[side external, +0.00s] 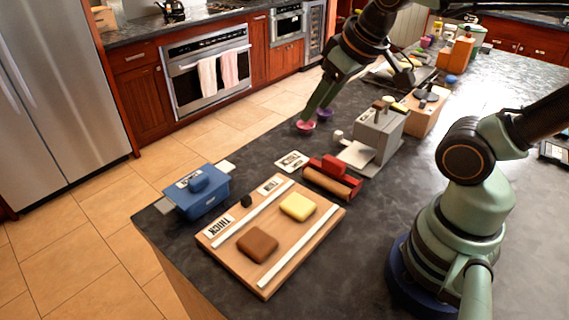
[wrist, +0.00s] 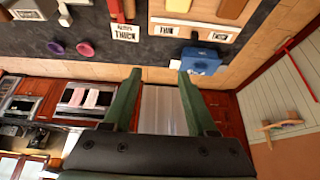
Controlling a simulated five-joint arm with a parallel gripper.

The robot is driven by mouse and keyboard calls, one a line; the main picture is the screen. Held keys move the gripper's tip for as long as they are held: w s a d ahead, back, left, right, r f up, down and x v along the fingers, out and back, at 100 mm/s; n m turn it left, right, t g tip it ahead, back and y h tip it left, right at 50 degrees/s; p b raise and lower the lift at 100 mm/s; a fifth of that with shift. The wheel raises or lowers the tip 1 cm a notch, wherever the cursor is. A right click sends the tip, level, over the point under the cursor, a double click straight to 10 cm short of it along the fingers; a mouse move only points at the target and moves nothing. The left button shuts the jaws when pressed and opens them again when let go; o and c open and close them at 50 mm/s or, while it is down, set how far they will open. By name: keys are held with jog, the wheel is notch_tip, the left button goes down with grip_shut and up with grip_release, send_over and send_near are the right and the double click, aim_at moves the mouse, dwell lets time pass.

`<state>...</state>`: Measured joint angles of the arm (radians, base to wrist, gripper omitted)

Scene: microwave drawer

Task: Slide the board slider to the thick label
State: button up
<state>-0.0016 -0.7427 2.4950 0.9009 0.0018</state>
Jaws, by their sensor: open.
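The wooden board (side external: 225,255) lies flat on the dark counter, with a THICK label (side external: 217,227) at its near left end and a THIN label (side external: 271,184) at its far end. The slider, a small black knob (side external: 246,201), sits between the two labels along the board's left edge, beside a white rail (side external: 253,215). The board's edge (wrist: 213,22) and its labels also show at the top of the wrist view. My gripper (side external: 311,111) is open and empty, well beyond the board's far end, above the pink and purple cups. Its fingers (wrist: 159,74) stand apart in the wrist view.
A brown slice (side external: 257,243) and a yellow slice (side external: 298,207) lie on the board. A blue box (side external: 203,199) stands left of it. A printed card (side external: 292,161), a red-and-brown block (side external: 331,178) and a grey machine (side external: 377,135) stand beyond. The pink cup (side external: 305,126) is under my gripper.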

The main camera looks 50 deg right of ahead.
jog(key=w+a+f+g, duration=0.3)
jog(key=w+a, duration=0.2)
jog(key=w, duration=0.2)
jog(key=g, duration=0.3)
send_over(245, 197)
notch_tip(245, 197, down, 7)
notch_tip(245, 197, down, 12)
jog(key=shift+s, duration=0.1)
grip_shut()
dwell(1.2)
